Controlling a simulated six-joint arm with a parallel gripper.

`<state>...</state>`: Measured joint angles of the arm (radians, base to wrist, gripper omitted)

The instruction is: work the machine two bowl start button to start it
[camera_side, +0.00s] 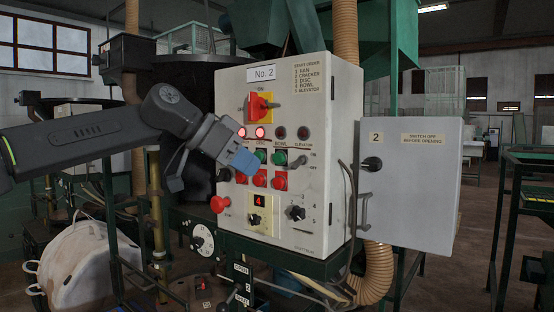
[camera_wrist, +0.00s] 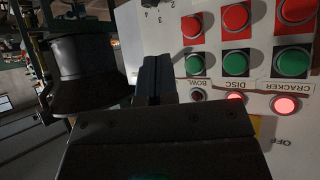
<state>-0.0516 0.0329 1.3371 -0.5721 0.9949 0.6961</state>
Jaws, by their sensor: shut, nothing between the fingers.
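The bowl start button, a green round button (camera_side: 280,157) under the BOWL label, is on the front of the white No. 2 control box (camera_side: 325,75); the green bowl button also shows in the wrist view (camera_wrist: 194,65). Its red button (camera_side: 280,182) is just below it. The bowl lamp (camera_side: 281,133) is dark, while the cracker lamp (camera_wrist: 285,106) and disc lamp (camera_wrist: 235,97) glow red. My gripper (camera_side: 243,161) is shut and empty, with blue-tipped fingers in front of the panel, hiding the cracker green button in the side view. In the wrist view the fingertips (camera_wrist: 158,72) are beside the bowl button.
The disc green button (camera_side: 261,156) is close to the bowl one. A lever switch (camera_side: 298,162) is to its right. A red mushroom button (camera_side: 219,204), a selector knob (camera_side: 296,212) and a red-yellow main switch (camera_side: 258,105) also project. An open grey door (camera_side: 410,190) stands right.

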